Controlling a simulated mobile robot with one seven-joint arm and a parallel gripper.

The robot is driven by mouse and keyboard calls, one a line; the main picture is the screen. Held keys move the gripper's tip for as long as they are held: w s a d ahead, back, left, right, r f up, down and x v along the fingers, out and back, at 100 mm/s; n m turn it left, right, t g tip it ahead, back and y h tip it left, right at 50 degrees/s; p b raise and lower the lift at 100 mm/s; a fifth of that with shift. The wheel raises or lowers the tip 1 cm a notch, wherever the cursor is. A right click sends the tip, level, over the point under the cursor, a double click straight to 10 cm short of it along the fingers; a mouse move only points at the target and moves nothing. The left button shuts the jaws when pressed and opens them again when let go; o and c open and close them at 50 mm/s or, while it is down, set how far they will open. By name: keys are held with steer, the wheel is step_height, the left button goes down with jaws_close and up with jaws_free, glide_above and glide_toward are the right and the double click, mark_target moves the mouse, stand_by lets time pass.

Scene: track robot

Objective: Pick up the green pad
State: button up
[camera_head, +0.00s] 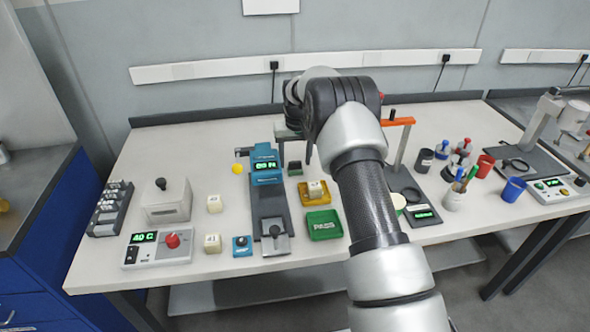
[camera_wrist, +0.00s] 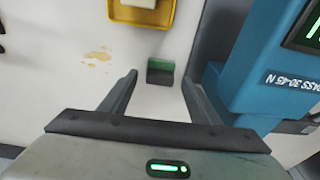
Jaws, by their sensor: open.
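A small dark block with a green band (camera_wrist: 160,72), which I take for the green pad, lies on the white table. In the head view it (camera_head: 294,168) stands just right of the blue machine. My gripper (camera_head: 294,153) is open above it. In the wrist view the two fingers (camera_wrist: 160,80) are apart and empty, and the pad shows between and just beyond their tips. I see no contact; the exact height gap is hard to tell.
The blue machine (camera_wrist: 245,65) stands close to the right finger in the wrist view. A yellow tray (camera_head: 314,201) with a cream block lies in front of the pad, and a green tray (camera_head: 325,232) lies farther forward. An orange-topped stand (camera_head: 400,140) is to the right.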

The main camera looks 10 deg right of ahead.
mark_target(295, 162)
steer(key=c, duration=1.1)
step_height(295, 162, up, 10)
steer(key=shift+r+p, duration=0.1)
steer(key=shift+p, duration=0.25)
steer(key=shift+c, duration=0.2)
